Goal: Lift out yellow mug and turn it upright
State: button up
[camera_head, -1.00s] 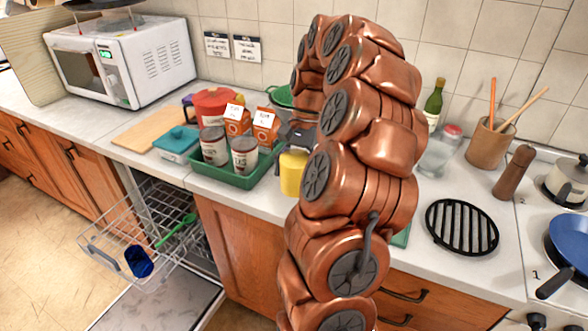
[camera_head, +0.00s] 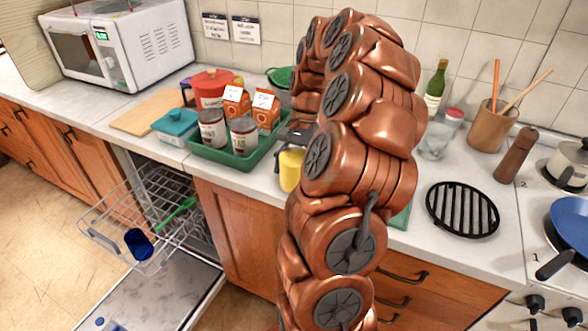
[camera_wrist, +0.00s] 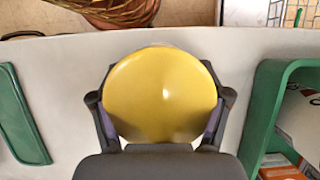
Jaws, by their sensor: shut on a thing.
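The yellow mug (camera_head: 290,168) is beside the green tray, over the white counter near its front edge. My gripper (camera_head: 301,132) is above it, partly hidden by my copper arm. In the wrist view the mug (camera_wrist: 160,92) fills the space between the dark fingers of my gripper (camera_wrist: 162,118), which touch it on both sides. It shows a full round yellow face with no opening in sight. No handle shows. I cannot tell whether the mug touches the counter.
The green tray (camera_head: 215,158) holds cans and orange cartons. A pulled-out dishwasher rack (camera_head: 112,237) with a blue mug (camera_head: 139,243) and green utensil is below at left. A black trivet (camera_head: 462,209), wooden crock (camera_head: 493,126) and pepper mill (camera_head: 515,155) stand right of my arm.

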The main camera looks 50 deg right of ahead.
aim_at(298, 151)
jog(key=shift+f+b, duration=0.3)
jog(key=shift+f, duration=0.15)
jog(key=o, duration=1.7)
jog(key=shift+r, duration=0.1)
jog(key=shift+v, duration=3.65)
